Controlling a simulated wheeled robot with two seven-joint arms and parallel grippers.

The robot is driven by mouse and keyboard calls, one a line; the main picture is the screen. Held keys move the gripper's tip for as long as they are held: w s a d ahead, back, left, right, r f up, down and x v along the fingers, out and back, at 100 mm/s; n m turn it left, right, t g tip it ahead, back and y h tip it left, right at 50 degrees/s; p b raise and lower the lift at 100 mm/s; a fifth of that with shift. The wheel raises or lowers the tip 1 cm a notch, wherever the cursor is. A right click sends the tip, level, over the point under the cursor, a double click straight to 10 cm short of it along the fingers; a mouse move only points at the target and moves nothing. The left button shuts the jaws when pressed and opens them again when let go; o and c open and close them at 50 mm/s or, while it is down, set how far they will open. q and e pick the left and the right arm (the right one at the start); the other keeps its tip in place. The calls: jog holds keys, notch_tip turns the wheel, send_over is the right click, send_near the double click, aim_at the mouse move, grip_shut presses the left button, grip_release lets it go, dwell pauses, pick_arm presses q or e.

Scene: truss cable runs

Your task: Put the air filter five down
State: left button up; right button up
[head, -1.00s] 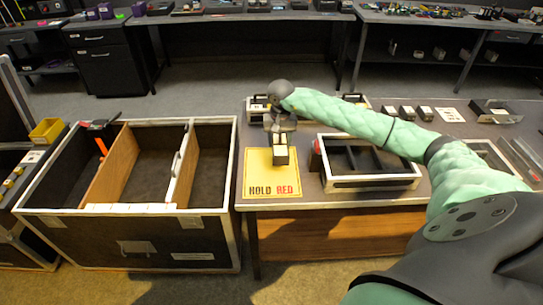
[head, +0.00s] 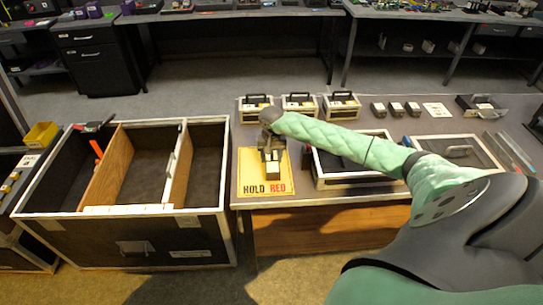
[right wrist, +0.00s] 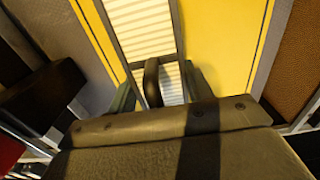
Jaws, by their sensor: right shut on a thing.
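The air filter (head: 271,171) is a narrow dark-framed block with a pale pleated face. In the head view it is at the middle of the yellow HOLD RED mat (head: 249,168). My right gripper (head: 271,150) is shut on it from above. In the right wrist view the filter (right wrist: 143,27) shows white pleats in front of my fingers, with yellow mat on both sides. I cannot tell whether its underside touches the mat. The number on the filter is not readable. My left gripper is not in view.
Several handled cases (head: 298,104) and small dark blocks (head: 395,108) sit behind. The mat's left part is clear.

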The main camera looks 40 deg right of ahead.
jog(key=shift+f, duration=0.15)
jog(key=shift+f, duration=0.1)
jog(key=o, duration=1.2)
